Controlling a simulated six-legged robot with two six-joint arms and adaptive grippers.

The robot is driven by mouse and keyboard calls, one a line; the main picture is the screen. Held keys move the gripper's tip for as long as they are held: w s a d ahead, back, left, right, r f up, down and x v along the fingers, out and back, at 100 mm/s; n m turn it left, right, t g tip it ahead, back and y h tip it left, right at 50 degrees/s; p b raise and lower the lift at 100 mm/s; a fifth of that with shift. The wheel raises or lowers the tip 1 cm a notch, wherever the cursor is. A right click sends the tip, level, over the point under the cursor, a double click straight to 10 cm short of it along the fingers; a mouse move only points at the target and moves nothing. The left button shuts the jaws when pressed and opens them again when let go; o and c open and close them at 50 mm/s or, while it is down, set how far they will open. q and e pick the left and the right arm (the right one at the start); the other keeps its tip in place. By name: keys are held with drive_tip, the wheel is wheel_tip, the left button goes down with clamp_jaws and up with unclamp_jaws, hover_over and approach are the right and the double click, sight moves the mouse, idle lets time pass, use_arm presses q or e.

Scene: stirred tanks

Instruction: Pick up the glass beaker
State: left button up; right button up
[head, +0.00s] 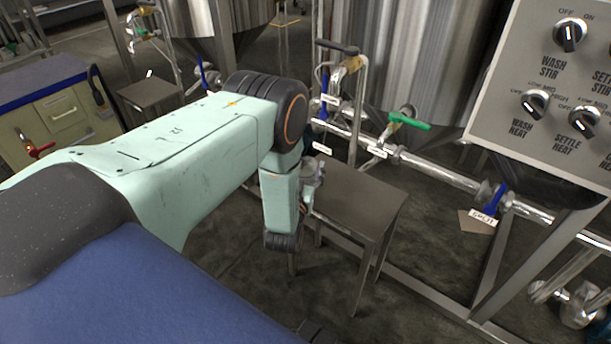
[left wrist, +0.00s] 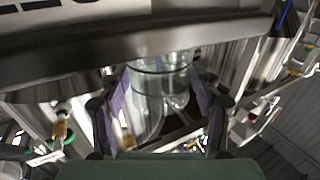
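The glass beaker (left wrist: 160,85) is clear and shows in the left wrist view, ahead of my left gripper and framed by its two fingers. My left gripper (left wrist: 160,105) is open, with a purple-padded finger on each side of the beaker. I see no clear grip on the glass, and contact is hard to judge. In the head view my left gripper (head: 312,180) is partly hidden by my wrist, over the left edge of a small metal stand (head: 355,195). I cannot make out the beaker in the head view. My right gripper is in neither view.
Steel tanks (head: 400,60) with pipes and a green-handled valve (head: 410,121) stand behind the stand. A control panel (head: 555,90) with knobs is at the upper right. A drawer cabinet (head: 60,110) is at the left. The floor in front of the stand is clear.

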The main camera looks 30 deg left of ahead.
use_arm(q)
drive_tip(key=c, duration=0.9)
drive_tip(key=shift+c, duration=0.2)
